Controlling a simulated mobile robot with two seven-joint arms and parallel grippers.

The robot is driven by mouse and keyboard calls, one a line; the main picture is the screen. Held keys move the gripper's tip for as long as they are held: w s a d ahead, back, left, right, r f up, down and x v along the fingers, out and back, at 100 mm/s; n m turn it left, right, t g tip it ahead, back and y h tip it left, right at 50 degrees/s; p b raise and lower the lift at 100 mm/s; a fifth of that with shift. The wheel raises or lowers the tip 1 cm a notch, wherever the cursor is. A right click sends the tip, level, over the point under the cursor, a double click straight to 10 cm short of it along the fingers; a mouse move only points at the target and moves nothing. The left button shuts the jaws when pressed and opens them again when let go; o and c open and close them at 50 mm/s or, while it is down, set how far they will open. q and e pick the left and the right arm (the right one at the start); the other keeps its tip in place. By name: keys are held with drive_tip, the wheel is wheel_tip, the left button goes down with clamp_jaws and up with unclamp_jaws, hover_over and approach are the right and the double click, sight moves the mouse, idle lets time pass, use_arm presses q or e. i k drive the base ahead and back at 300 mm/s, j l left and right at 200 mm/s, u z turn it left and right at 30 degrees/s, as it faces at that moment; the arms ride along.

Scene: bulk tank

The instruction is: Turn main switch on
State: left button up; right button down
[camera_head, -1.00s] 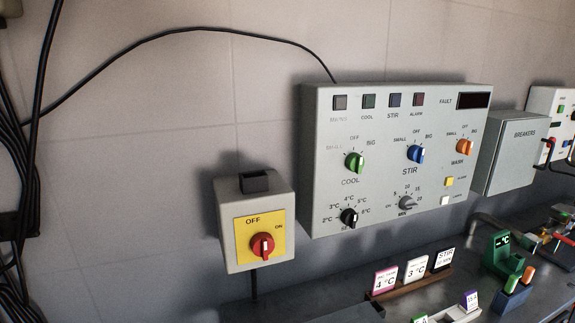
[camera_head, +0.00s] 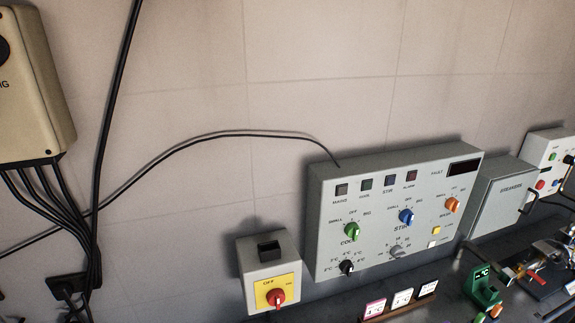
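The main switch is a grey box (camera_head: 262,254) on the wall, with a yellow plate (camera_head: 263,285) marked OFF and a red rotary knob (camera_head: 276,298). The knob's white mark looks close to upright, but its exact setting is hard to tell. To its right is the grey control panel (camera_head: 325,235) with a MAINS lamp (camera_head: 341,190) that looks dark. Neither of my grippers shows in the head view.
A breaker box (camera_head: 500,205) hangs right of the panel. A beige box (camera_head: 35,90) with black cables (camera_head: 95,240) is at the left. Small label cards (camera_head: 402,298) and a green holder (camera_head: 484,285) stand on the counter below.

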sight(276, 297)
drive_tip(key=i+j, duration=0.3)
drive_tip(key=j, duration=0.15)
drive_tip(key=i+j, duration=0.35)
